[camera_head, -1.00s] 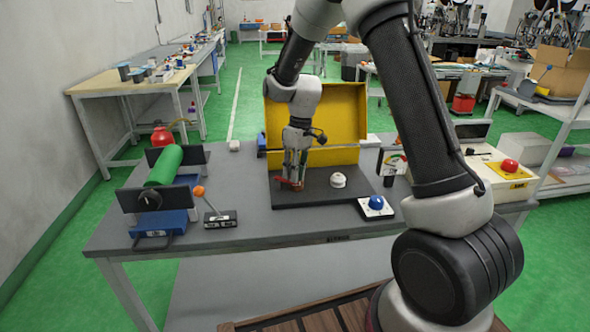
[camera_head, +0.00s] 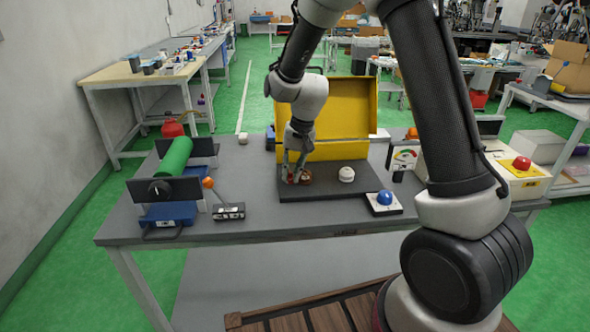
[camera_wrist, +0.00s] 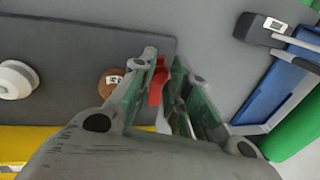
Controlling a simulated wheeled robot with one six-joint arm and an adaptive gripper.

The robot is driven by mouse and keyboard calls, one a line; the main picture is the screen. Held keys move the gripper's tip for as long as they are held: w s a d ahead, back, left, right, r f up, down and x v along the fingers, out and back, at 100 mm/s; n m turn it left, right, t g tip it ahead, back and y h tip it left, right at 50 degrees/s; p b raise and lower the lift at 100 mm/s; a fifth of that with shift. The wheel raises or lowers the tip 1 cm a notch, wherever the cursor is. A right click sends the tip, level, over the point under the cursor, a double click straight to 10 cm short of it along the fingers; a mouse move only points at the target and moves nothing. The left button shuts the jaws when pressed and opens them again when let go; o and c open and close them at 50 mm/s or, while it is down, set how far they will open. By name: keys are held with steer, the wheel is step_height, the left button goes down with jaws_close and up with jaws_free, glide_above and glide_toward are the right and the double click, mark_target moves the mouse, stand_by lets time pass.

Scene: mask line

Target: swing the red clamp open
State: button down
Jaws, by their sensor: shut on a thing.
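The red clamp (camera_wrist: 157,82) shows in the wrist view as a red strip between my gripper's fingers (camera_wrist: 164,60). Much of it is hidden by the fingers. The brown-red piece (camera_head: 306,175) shows just right of the fingertips.
A white knob (camera_head: 346,174) stands right of the gripper. A blue button (camera_head: 384,198) sits right of the board. An orange-tipped lever (camera_head: 209,183) and a green roller (camera_head: 174,158) stand to the left.

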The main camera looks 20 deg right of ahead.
steer(key=shift+a+m, duration=0.25)
steer(key=shift+m, duration=0.35)
steer(key=c, duration=1.3)
jaws_free()
steer(key=shift+a, duration=0.1)
steer(key=shift+c, duration=0.2)
step_height(320, 180, up, 12)
steer(key=d, duration=0.2)
steer(key=shift+s, duration=0.45)
steer(key=shift+d+f, duration=0.1)
